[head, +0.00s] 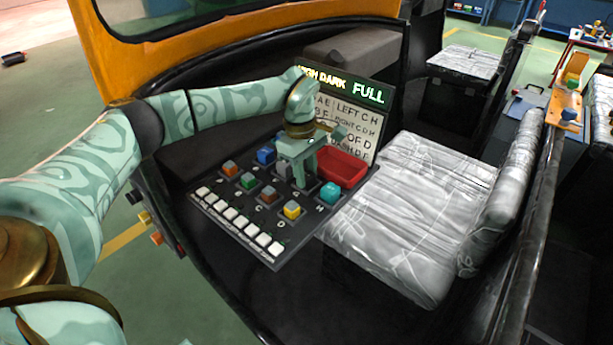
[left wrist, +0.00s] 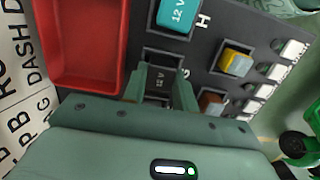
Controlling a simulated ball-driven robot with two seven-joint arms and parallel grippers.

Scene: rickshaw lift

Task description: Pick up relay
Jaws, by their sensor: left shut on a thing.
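My left gripper (head: 304,184) reaches down to the dark relay panel (head: 235,213) in the vehicle. In the left wrist view its fingers (left wrist: 161,88) are shut on a dark grey relay (left wrist: 160,82) marked 12 V, at the socket labelled G. I cannot tell whether it is seated or lifted. In the head view the fingers mostly hide it. A teal relay (head: 329,193) sits at H, a yellow-topped one (head: 292,209) at D, and a brown one (head: 268,195) at C. Green (head: 248,181), orange-topped (head: 230,169), blue (head: 266,155) and grey (head: 284,168) relays stand farther left.
An open, empty red tray (head: 343,168) lies behind the panel's right end. A lettered board (head: 350,122) under a lit display (head: 368,93) reading FULL stands behind it. White keys (head: 236,220) line the panel's front edge. A silver padded seat (head: 405,205) is close on the right.

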